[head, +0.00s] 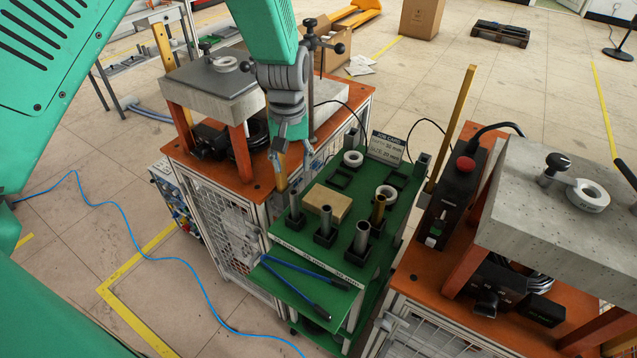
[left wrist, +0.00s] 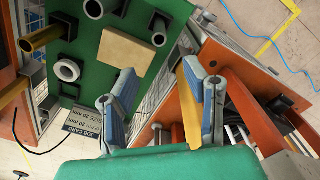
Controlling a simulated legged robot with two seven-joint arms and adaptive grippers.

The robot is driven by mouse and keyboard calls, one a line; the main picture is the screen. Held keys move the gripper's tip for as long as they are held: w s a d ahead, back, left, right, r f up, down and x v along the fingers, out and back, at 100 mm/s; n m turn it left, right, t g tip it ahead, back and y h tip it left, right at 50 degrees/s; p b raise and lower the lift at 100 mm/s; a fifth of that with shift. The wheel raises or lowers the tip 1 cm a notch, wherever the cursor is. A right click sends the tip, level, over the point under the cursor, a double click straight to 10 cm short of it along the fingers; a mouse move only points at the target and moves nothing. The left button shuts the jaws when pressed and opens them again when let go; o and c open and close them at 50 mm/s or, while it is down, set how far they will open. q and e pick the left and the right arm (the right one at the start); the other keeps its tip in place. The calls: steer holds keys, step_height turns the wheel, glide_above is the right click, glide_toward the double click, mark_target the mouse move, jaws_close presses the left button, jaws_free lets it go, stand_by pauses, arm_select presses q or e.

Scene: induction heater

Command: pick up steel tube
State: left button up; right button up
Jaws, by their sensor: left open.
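Several tubes stand upright in black square holders on the green cart (head: 340,262). The grey steel tubes are a left one (head: 295,203), a middle one (head: 325,219) and a right one (head: 362,237); a brass tube (head: 378,208) stands behind the right one. My left gripper (head: 290,172) points down at the cart's left edge, behind the left steel tube. Its fingers (left wrist: 167,108) are open in the left wrist view. A yellow strip (left wrist: 190,88) shows between them; I cannot tell its depth. My right gripper is not in view.
A tan block (head: 327,202) and white rings (head: 353,158) (head: 386,192) lie among the tubes. Blue-handled tongs (head: 300,280) lie on the front shelf. Orange benches with concrete slabs (head: 215,82) (head: 545,205) flank the cart. A job card (head: 388,147) stands at its back.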

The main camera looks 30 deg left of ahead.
mark_target(296, 191)
arm_select(q)
steer(key=f, duration=0.8)
steer(key=shift+s+d+f, duration=0.2)
steer(key=shift+d+f, duration=0.1)
steer(key=shift+d, duration=0.1)
steer(key=f, duration=0.1)
steer(key=f+p, duration=0.1)
steer(key=f, duration=0.2)
steer(key=shift+s+a+f, duration=0.25)
steer(key=shift+a, duration=0.1)
steer(key=shift+d+f, duration=0.15)
steer(key=shift+d, duration=0.25)
steer(key=shift+r, duration=0.2)
jaws_close()
steer(key=shift+a, duration=0.15)
